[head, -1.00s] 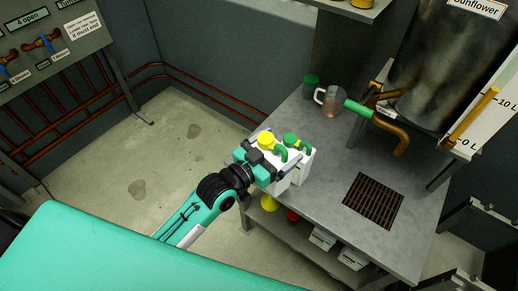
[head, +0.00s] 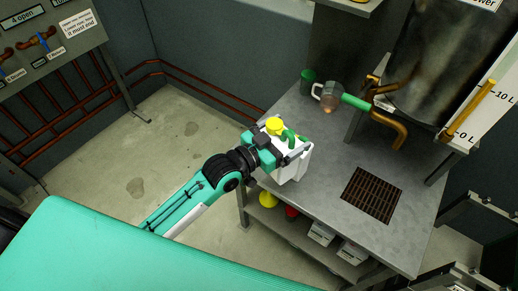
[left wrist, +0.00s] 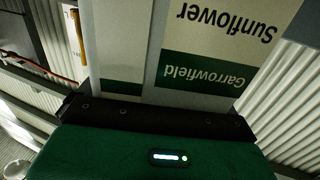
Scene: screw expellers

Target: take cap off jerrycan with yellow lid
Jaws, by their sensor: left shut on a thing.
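A white jerrycan (head: 286,172) with a yellow lid (head: 274,125) stands at the left edge of the metal table. A green lid (head: 290,135) shows close beside the yellow one, on a second white jerrycan. My left gripper (head: 280,148) is at the upper part of the yellow-lidded jerrycan, below its lid, shut on it with jaws wide apart. The gripper hides much of both cans. In the left wrist view, white can faces with a Sunflower label (left wrist: 225,20) are very close and upside down. The yellow lid is on the can. My right gripper is not in view.
The metal table (head: 320,185) has a dark grate (head: 371,194) and free room around it. A copper spout (head: 385,122) overhangs the table. Several items sit on the lower shelf.

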